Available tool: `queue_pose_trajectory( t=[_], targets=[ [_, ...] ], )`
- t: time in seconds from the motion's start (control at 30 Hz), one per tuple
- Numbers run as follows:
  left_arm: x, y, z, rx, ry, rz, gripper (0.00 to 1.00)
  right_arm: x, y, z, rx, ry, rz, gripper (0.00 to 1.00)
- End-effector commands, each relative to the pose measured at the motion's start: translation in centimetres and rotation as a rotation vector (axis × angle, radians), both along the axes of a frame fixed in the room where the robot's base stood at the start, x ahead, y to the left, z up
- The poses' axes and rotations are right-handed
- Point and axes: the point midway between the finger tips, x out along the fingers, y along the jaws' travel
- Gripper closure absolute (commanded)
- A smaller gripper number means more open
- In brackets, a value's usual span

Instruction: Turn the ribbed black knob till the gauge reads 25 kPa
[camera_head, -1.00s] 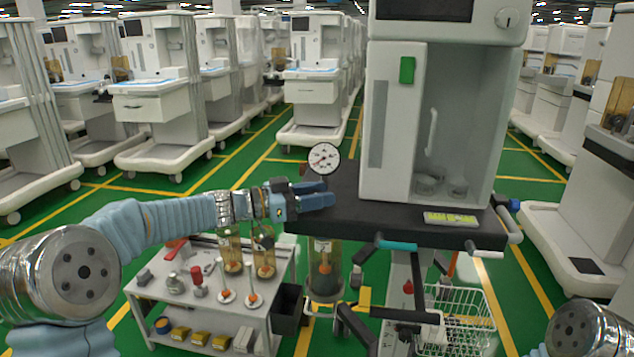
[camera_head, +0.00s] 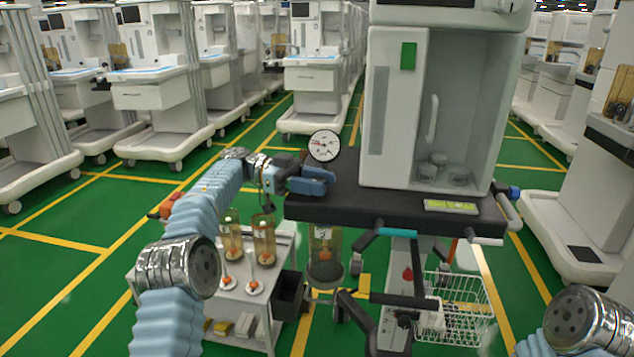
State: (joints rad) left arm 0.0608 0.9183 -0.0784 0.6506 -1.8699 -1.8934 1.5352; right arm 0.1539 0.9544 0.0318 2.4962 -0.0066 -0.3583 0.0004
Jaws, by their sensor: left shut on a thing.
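My left gripper (camera_head: 318,182), with blue fingers, is just below the gauge at the worktop's left edge. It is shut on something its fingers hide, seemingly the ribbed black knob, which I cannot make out. A clear canister (camera_head: 325,258) hangs below the gripper. My right gripper is out of view; only part of my right arm shows at the lower right.
The anaesthesia cart (camera_head: 393,120) rises behind the dark worktop (camera_head: 345,205). A small white side table (camera_head: 240,305) with canisters stands below my left arm. A wire basket (camera_head: 455,315) hangs at the lower right. Green floor is open on the left.

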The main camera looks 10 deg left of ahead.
Motion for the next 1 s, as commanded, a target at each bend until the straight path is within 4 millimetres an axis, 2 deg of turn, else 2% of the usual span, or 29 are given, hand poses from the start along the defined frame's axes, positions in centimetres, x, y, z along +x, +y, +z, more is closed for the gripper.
queue_pose_trajectory(
  t=[0.77,0.8,0.9,1.0],
  targets=[
    [0.0,-0.03,0.12,-0.003,-0.001,-0.057,0.86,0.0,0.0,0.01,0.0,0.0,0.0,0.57],
    [0.0,-0.03,0.12,-0.003,-0.001,-0.057,0.53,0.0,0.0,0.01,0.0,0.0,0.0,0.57],
    [0.0,-0.03,0.11,-0.003,-0.001,-0.057,0.38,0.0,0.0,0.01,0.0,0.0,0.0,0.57],
    [0.0,-0.03,0.1,-0.003,-0.001,-0.057,0.35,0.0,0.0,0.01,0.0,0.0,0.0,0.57]
  ],
)
